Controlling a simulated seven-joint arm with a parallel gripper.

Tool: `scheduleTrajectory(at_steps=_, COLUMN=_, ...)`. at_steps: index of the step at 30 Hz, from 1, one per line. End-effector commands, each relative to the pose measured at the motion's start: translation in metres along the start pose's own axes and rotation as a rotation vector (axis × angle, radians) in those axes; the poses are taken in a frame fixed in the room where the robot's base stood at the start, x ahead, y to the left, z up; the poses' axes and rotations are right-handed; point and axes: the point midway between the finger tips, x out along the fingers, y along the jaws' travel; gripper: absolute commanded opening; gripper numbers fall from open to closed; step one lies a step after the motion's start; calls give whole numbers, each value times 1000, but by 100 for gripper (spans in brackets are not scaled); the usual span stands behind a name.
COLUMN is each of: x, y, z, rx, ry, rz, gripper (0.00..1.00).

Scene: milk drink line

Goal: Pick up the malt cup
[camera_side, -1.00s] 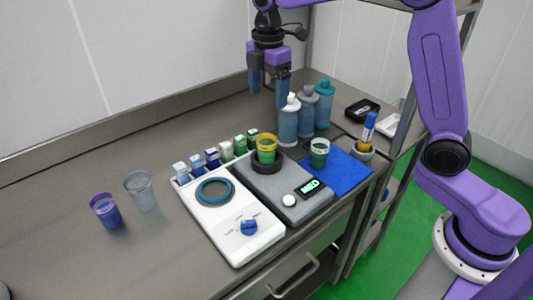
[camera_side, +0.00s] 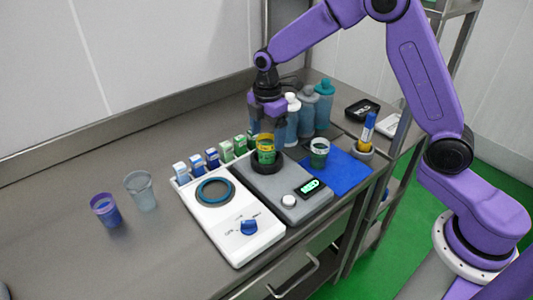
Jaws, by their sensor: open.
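A yellow cup with a green lower part (camera_side: 265,152) stands upright in a dark ring (camera_side: 266,168) on the grey scale (camera_side: 284,184). My gripper (camera_side: 265,144) points down at this cup, its fingers open beside the upper part. I cannot tell whether they touch it. A clear cup with green contents (camera_side: 319,153) stands at the blue mat (camera_side: 346,168). A purple-rimmed cup with blue contents (camera_side: 106,211) and a clear grey cup (camera_side: 142,191) stand on the table at left. No readable label shows which cup is malt.
A white device with a blue ring and blue knob (camera_side: 232,229) is left of the scale. Several small cartons (camera_side: 212,158) line its back. Bottles (camera_side: 306,113) stand close behind the scale. A marker in a holder (camera_side: 367,132) is at right. The left table is mostly clear.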

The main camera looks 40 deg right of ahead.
Motion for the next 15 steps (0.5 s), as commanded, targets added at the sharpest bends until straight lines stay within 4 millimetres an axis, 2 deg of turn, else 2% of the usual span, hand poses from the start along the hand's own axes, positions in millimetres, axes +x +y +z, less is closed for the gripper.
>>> scheduleTrajectory(at_steps=9, x=42, y=2, z=0, rx=0, ry=-1, rz=-4, gripper=85)
scheduleTrajectory(at_steps=15, x=48, y=3, z=0, rx=0, ry=0, rz=0, gripper=85)
